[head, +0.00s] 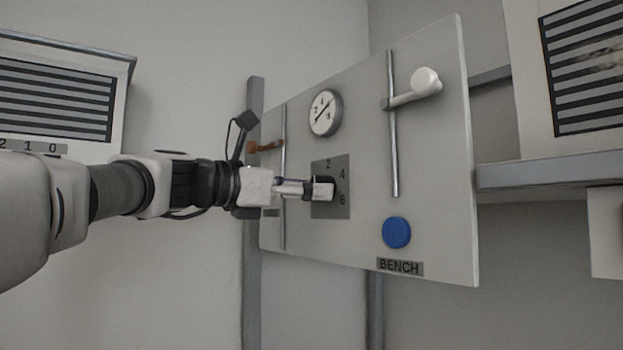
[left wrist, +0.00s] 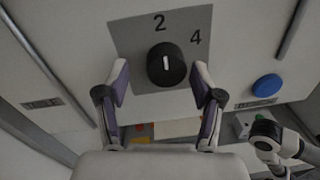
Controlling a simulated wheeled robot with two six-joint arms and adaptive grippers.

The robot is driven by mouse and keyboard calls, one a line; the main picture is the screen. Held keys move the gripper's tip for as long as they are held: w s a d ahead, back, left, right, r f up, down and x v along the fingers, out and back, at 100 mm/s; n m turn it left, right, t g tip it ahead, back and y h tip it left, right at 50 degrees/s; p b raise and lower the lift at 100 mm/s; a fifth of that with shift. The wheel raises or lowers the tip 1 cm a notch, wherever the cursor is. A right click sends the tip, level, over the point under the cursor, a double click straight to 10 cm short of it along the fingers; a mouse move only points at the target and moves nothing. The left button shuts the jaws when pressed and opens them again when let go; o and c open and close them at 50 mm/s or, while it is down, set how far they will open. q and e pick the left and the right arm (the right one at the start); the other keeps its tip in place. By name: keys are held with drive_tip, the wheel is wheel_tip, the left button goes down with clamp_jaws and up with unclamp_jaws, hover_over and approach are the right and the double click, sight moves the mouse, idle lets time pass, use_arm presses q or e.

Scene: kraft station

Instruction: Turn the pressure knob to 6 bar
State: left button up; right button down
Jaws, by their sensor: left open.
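The black round pressure knob (left wrist: 166,64) sits on a grey scale plate (left wrist: 130,40) in the left wrist view. Its white pointer line points up, roughly toward the 2. The marks 2 and 4 show there; in the head view the plate (head: 343,211) also shows 6. My left gripper (head: 322,189) is open in front of the plate, its fingers on either side of the knob in the left wrist view. I cannot tell whether they touch it.
On the same panel (head: 440,170) are a round gauge (head: 325,112), a white-handled lever (head: 425,82), an orange-brown lever (head: 265,147), a blue button (head: 396,232) and a BENCH label (head: 400,267). A grey shelf (head: 550,172) stands at the right.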

use_arm(q)
drive_tip(key=shift+s+d+r, duration=0.3)
drive_tip(key=shift+s+r, duration=0.05)
drive_tip(key=shift+s, duration=0.15)
drive_tip(key=shift+a, duration=0.1)
drive_tip(key=shift+c, duration=0.6)
drive_tip(key=shift+w+f, duration=0.1)
drive_tip(key=shift+w, duration=0.05)
drive_tip(key=c, duration=1)
drive_tip(key=shift+c, duration=0.2)
use_arm(e)
drive_tip(key=shift+s+a+r, duration=0.1)
drive_tip(key=shift+s+r, duration=0.2)
